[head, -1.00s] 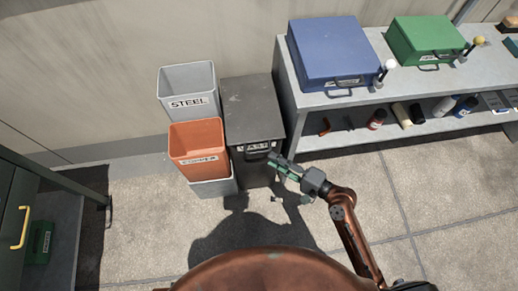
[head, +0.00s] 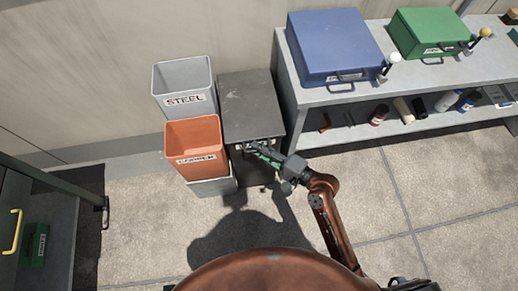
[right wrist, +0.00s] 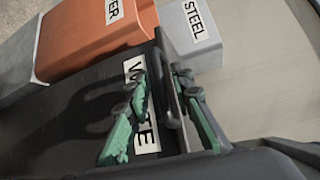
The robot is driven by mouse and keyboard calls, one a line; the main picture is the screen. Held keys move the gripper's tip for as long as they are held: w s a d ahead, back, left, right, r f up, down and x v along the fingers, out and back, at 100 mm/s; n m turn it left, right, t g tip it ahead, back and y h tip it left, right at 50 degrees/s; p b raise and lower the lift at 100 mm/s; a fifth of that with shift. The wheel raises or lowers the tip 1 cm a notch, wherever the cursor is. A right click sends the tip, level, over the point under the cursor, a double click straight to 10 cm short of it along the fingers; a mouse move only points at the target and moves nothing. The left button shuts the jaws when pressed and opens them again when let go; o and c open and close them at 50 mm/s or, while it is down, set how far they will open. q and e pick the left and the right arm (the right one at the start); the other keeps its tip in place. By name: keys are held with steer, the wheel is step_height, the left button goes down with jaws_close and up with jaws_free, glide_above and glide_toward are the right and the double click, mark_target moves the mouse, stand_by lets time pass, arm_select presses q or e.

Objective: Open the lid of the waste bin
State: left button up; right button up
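The waste bin is a dark grey box, its flat lid (head: 250,98) down in the head view. It stands right of the grey and orange bins. A dark bar handle (right wrist: 168,85) is at its front, beside the white WASTE label (right wrist: 142,110). My right gripper (head: 254,149) is at this handle, partly covering it and the label. In the right wrist view its green-padded fingers (right wrist: 162,80) are spread on either side of the bar. A gap shows on the left finger's side; contact on the right is unclear. My left gripper is out of view.
The grey STEEL bin (head: 184,88) and orange bin (head: 193,147) stand close on the left, the orange one above another grey bin (head: 213,187). A grey bench (head: 420,75) with blue (head: 335,45) and green (head: 425,30) boxes stands right. Floor in front is open.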

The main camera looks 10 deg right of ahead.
jaws_close()
stand_by(0.6)
